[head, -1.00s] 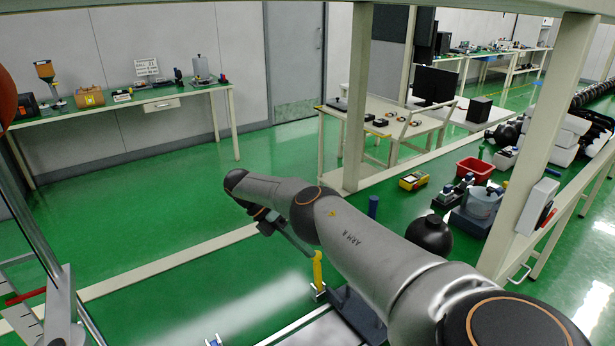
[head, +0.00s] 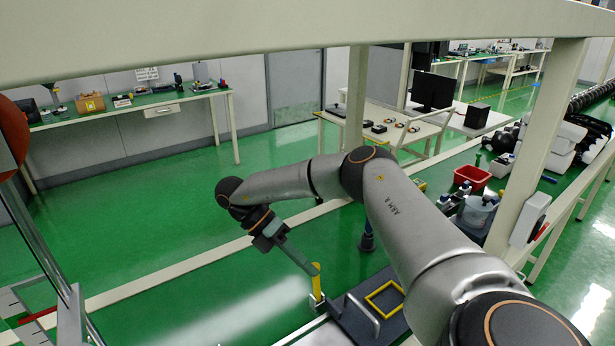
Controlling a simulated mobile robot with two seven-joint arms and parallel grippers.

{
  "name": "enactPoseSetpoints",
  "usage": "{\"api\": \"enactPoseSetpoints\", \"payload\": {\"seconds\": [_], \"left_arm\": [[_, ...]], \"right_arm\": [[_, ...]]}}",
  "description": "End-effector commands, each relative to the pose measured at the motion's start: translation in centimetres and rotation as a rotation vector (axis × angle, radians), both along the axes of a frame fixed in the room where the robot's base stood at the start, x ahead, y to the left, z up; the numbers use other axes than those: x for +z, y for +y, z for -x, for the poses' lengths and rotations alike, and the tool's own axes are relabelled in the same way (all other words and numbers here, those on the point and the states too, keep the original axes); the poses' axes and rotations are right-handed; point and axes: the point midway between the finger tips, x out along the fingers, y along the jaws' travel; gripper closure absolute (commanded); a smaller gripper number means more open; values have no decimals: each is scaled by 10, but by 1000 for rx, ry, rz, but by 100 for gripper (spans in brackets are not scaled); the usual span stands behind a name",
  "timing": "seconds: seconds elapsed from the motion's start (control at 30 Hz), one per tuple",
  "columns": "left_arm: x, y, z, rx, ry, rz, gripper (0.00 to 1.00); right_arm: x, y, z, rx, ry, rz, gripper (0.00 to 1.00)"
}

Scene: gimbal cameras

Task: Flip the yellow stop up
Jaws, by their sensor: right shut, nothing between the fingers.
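The yellow stop (head: 318,289) stands upright, or nearly so, on a small pale bracket (head: 317,304) at the edge of the bench. My right arm reaches in from the lower right and bends down to my right gripper (head: 312,268). The gripper is shut and empty. Its fingertips overlap the top of the yellow stop in the head view; I cannot tell whether they touch it. My left gripper is not in view.
A dark plate with a yellow square frame (head: 369,298) and a metal handle lies right of the stop. A pale beam (head: 250,42) crosses above, and a post (head: 538,130) stands at right. A red bin (head: 472,178) and other items sit behind my arm.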

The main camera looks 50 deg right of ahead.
Motion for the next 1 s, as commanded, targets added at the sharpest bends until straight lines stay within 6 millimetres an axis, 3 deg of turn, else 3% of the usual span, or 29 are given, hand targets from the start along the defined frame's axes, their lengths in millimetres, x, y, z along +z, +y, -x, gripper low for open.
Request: {"api": "enactPoseSetpoints", "payload": {"seconds": [0.43,1.0], "left_arm": [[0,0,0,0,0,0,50],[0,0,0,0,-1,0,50]], "right_arm": [[24,39,35,2,0,-1,100],[27,45,41,0,0,0,100]]}}
